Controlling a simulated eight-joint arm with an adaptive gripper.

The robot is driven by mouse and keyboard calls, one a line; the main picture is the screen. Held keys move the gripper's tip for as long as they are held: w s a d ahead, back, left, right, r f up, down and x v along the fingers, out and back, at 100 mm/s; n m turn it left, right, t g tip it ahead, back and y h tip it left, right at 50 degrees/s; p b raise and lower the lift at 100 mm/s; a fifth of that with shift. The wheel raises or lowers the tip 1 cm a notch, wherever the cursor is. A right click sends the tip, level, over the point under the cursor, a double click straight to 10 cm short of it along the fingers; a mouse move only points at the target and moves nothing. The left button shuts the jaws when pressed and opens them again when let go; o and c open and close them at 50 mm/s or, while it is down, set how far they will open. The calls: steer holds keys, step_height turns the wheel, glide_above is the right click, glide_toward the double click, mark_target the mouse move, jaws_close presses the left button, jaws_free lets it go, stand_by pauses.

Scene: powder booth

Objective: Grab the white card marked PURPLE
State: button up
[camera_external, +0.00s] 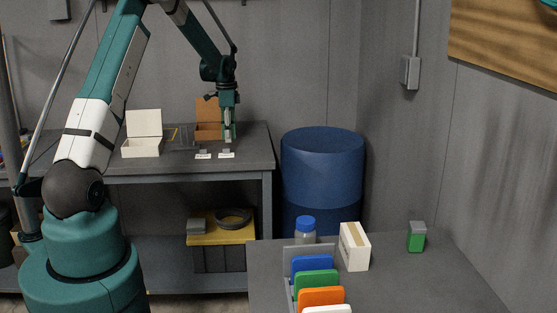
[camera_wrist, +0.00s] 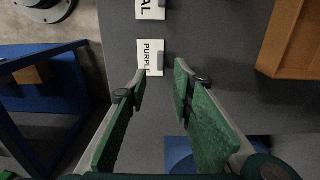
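My gripper (camera_external: 228,138) points down above these cards. In the wrist view my gripper (camera_wrist: 160,75) is open and empty, its fingertips just below the PURPLE card.
On the back table (camera_external: 200,175), an open white box (camera_external: 143,147) and an open wooden box (camera_external: 209,131) stand near the cards. A blue barrel (camera_external: 322,170) stands right of it. The front table (camera_external: 430,285) holds coloured panels, a bottle and a carton.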

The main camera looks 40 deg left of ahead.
mark_target(226, 153)
steer(key=shift+f, duration=0.2)
steer(key=shift+f, duration=2.65)
jaws_close()
